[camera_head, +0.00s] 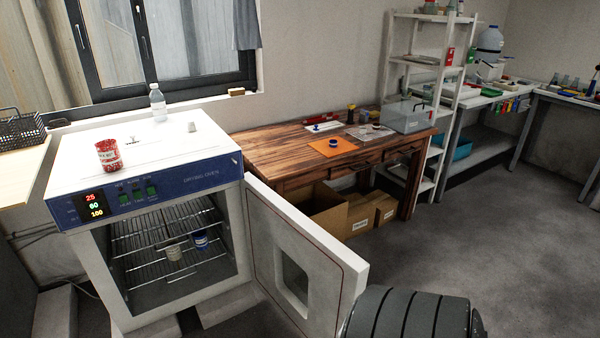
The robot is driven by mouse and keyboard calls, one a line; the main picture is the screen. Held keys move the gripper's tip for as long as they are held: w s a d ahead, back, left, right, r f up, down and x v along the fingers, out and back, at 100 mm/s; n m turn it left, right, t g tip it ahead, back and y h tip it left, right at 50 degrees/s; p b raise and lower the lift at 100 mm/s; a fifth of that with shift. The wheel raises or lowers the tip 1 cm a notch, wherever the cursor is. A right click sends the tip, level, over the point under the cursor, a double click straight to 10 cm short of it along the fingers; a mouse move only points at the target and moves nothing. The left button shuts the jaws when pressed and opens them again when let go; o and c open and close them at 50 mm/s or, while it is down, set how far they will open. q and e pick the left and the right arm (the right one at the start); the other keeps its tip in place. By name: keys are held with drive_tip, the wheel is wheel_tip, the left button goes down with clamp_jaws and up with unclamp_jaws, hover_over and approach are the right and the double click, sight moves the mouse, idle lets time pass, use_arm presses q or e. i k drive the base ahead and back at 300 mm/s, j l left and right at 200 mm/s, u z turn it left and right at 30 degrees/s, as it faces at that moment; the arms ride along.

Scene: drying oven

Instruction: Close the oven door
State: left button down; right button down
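The drying oven (150,190) stands at the left, white with a blue control panel and lit red, green and yellow digits. Its door (303,262) is hinged at the right side and stands wide open, swung out to the right and toward me. The door has a small window and a thin dark red border line. Wire racks (150,245) show in the open chamber, with a pale container (174,254) and a blue one (200,240) on them. Neither of my grippers shows in this view.
A dark ribbed part, apparently of my arm, is at the bottom, close to the door's outer edge. A wooden table (270,158) is behind the door. Grey floor (500,230) is clear at right.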

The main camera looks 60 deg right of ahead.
sight(314, 285)
drive_tip(key=k+l, duration=0.1)
drive_tip(key=l, duration=1.5)
drive_tip(key=k+l, duration=0.15)
drive_tip(key=l, duration=0.65)
drive_tip(key=k+l, duration=0.1)
drive_tip(key=l, duration=1.55)
drive_tip(key=k, duration=0.05)
